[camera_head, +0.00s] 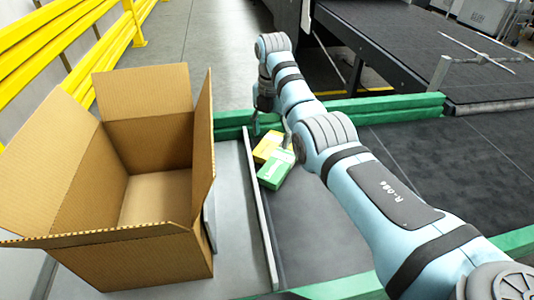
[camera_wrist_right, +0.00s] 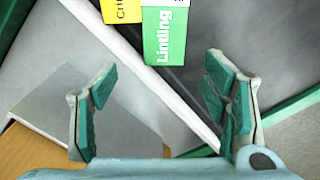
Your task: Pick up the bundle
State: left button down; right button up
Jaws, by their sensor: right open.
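The bundle is a yellow carton (camera_head: 267,146) and a green carton (camera_head: 276,170) lying side by side on the dark belt, against the metal rail. My right gripper (camera_head: 268,126) is just behind the bundle in the head view, partly hidden by my arm. In the right wrist view my right gripper (camera_wrist_right: 160,95) is open and empty, its fingers apart from the cartons. My left gripper is out of view.
An open, empty-looking cardboard box (camera_head: 155,240) stands left of the metal rail (camera_head: 260,215). A green beam (camera_head: 385,106) runs behind the bundle. Dark belt (camera_head: 440,160) lies to the right, and a yellow guard rail (camera_head: 55,40) stands at the back left.

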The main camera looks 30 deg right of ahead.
jog(key=b, duration=0.1)
send_over(272, 171)
jog(key=f, duration=0.7)
jog(key=shift+s+d+f, duration=0.2)
jog(key=shift+s+f, duration=0.1)
jog(key=shift+s, duration=0.05)
jog(key=f, duration=0.2)
jog(key=f+b, duration=0.1)
jog(key=f, duration=0.3)
jog(key=shift+w+a+b, duration=0.15)
jog(key=shift+w+b, duration=0.15)
jog(key=shift+w, duration=0.1)
jog(key=shift+s+f, duration=0.1)
jog(key=shift+f, duration=0.05)
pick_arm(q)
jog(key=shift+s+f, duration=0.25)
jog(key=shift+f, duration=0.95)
pick_arm(e)
jog(key=shift+c, duration=0.4)
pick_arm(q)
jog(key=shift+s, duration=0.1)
pick_arm(e)
jog(key=c, duration=0.9)
